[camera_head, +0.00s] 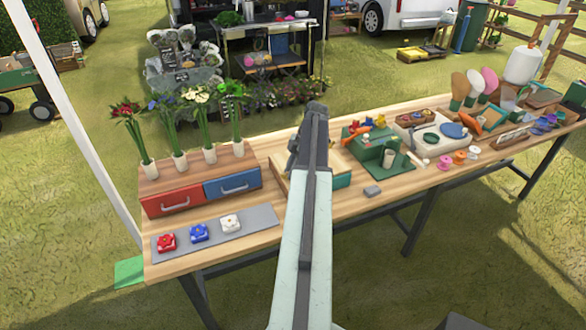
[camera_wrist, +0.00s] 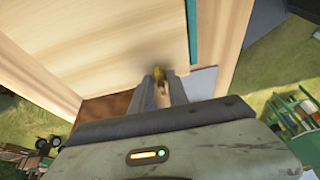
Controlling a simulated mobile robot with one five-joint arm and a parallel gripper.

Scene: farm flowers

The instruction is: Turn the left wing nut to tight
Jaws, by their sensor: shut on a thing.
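A pale wooden board with a teal side, like a press, lies on the table behind my arm in the head view (camera_head: 340,160). Its pale top (camera_wrist: 110,40) fills much of the wrist view. A small brass-coloured wing nut (camera_wrist: 157,72) sits at the board's edge. My gripper (camera_wrist: 160,83) is shut on it, with a tan piece showing between the dark fingers. In the head view my gripper (camera_head: 295,150) is down at the board's left part, and my arm hides the wing nut there. I cannot tell the nut's turn angle.
Left of the board stand a red drawer (camera_head: 173,201) and a blue drawer (camera_head: 232,185) under several flower stems. A grey strip (camera_head: 262,217) in front bears red, blue and white blocks.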

